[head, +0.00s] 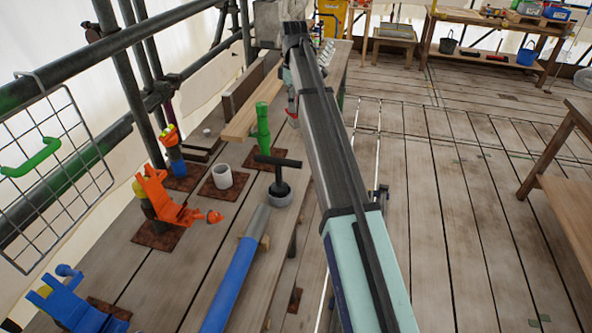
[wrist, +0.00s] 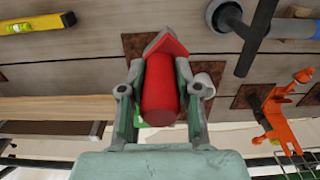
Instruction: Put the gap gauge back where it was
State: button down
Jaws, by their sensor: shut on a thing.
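My gripper (wrist: 160,72) is shut on a red, round-bodied piece with a pointed grey and red end, which I take to be the gap gauge (wrist: 160,95). Its pointed end reaches past the fingertips over a dark rusty plate on the boards. I cannot tell whether it touches the plate. In the head view my arm hides most of the gripper; a little red and grey of the gauge (head: 292,113) shows left of the arm, to the right of the green post (head: 263,125).
A white cup (head: 222,176), a black T-handle tool in a grey ring (head: 279,188) and an orange clamp (head: 165,202) stand nearby. A blue and grey tube (head: 233,278) lies in front. A yellow level (wrist: 35,24) lies at the wrist view's upper left.

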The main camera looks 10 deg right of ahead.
aim_at(294, 123)
notch_tip(294, 123, down, 20)
jog(key=p, duration=0.4)
jog(key=shift+p, duration=0.4)
jog(key=c, duration=0.8)
grip_release()
jog(key=shift+f, duration=0.1)
notch_tip(294, 123, up, 12)
jog(key=b, duration=0.3)
